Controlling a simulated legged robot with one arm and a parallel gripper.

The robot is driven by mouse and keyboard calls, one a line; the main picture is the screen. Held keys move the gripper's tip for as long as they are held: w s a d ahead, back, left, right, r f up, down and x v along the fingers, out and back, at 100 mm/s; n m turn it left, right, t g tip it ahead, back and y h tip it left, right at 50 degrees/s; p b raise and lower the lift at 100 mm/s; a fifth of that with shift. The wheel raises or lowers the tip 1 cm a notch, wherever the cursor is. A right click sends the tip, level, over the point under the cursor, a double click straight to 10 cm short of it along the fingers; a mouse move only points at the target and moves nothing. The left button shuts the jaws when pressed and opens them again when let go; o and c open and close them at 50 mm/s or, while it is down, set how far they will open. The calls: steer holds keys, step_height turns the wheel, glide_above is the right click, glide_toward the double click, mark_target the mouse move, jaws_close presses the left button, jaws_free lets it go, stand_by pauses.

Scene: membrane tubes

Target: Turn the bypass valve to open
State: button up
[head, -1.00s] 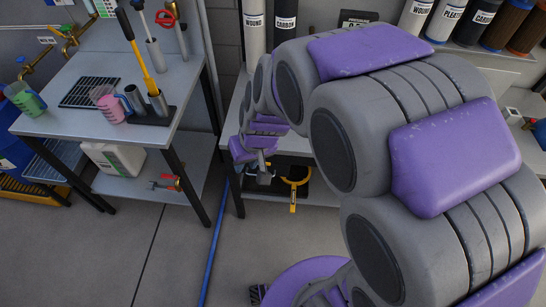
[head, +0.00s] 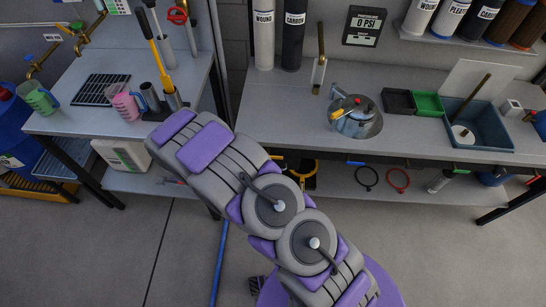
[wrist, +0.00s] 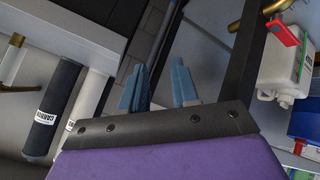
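A brass valve with a red lever (wrist: 284,30) shows at the upper right of the wrist view, beside a white jug (wrist: 285,65). I cannot tell from its lever whether it is open, nor see a label naming it the bypass valve. In the head view my arm hides most of the lower-shelf area where a red-handled valve lay. My gripper (wrist: 157,88) shows in the wrist view with its two blue fingers apart and nothing between them. It is apart from the valve, which is to its right. In the head view my gripper is hidden behind my arm.
The left table (head: 75,118) holds pink and green pitchers, a grate and a yellow-handled tool. The jug (head: 122,155) is on its lower shelf. The floor in front is clear.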

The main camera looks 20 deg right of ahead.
steer(key=s+d+f+n+t+h+p, duration=0.1)
steer(key=s+d+f+n+t+h, duration=0.1)
steer(key=s+d+f+h, duration=0.4)
steer(key=n+t+h+p, duration=0.1)
steer(key=n+t+h, duration=0.2)
glide_toward(277, 158)
steer(key=b+x, duration=0.1)
steer(key=x, duration=0.2)
steer(key=b+x, duration=0.1)
steer(key=x, duration=0.3)
steer(key=b+x, duration=0.1)
steer(key=x, duration=0.2)
steer(key=shift+w+d+f, duration=0.1)
steer(key=shift+w+f, duration=0.05)
steer(key=shift+f, duration=0.1)
steer(key=shift+w+a+n, duration=0.1)
steer(key=shift+a+n, duration=0.15)
steer(key=shift+n, duration=0.05)
steer(key=shift+d, duration=0.25)
jaws_close()
